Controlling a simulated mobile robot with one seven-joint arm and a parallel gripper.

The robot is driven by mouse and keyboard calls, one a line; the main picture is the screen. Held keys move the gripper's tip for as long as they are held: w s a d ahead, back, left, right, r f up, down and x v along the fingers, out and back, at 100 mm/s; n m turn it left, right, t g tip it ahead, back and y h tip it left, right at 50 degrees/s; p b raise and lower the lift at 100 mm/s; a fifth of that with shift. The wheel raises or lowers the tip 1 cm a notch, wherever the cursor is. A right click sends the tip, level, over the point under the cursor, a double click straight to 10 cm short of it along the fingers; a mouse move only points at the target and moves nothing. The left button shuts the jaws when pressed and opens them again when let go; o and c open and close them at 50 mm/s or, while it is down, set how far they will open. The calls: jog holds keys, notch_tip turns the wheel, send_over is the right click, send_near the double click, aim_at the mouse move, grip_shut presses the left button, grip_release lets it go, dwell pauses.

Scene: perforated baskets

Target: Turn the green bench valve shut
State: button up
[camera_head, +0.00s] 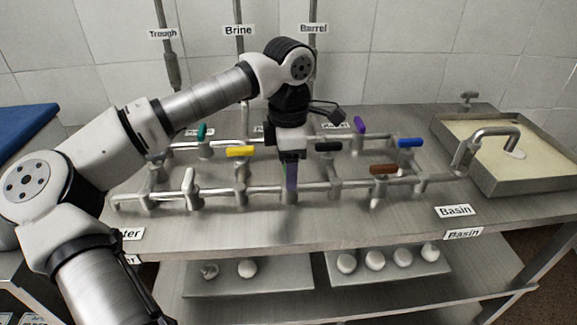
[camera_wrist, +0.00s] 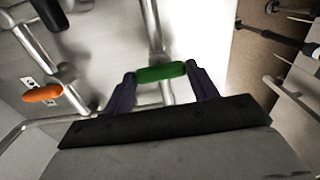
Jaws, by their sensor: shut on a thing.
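The green valve handle (camera_wrist: 160,72) is a short rounded bar, seen in the wrist view between my two dark fingers. My gripper (camera_wrist: 163,82) is shut on it, with one finger at each end. In that view the handle lies across a grey pipe (camera_wrist: 152,25) that runs below it. In the head view my gripper (camera_head: 291,187) points down at the front pipe run, near its middle. The green handle cannot be made out there behind the fingers.
Nearby handles are yellow (camera_head: 240,151), white (camera_head: 188,180), black (camera_head: 329,146), brown-orange (camera_head: 384,169), purple (camera_head: 360,125), blue (camera_head: 410,142) and teal (camera_head: 202,131). A filled basin (camera_head: 487,185) with a tap stands at the right. The bench front (camera_head: 340,222) is clear.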

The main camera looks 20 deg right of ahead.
jog(key=shift+r+m, duration=0.1)
jog(key=shift+m, duration=0.2)
dwell(0.4)
jog(key=o, duration=1)
notch_tip(320, 180, up, 14)
jog(key=shift+b, duration=0.3)
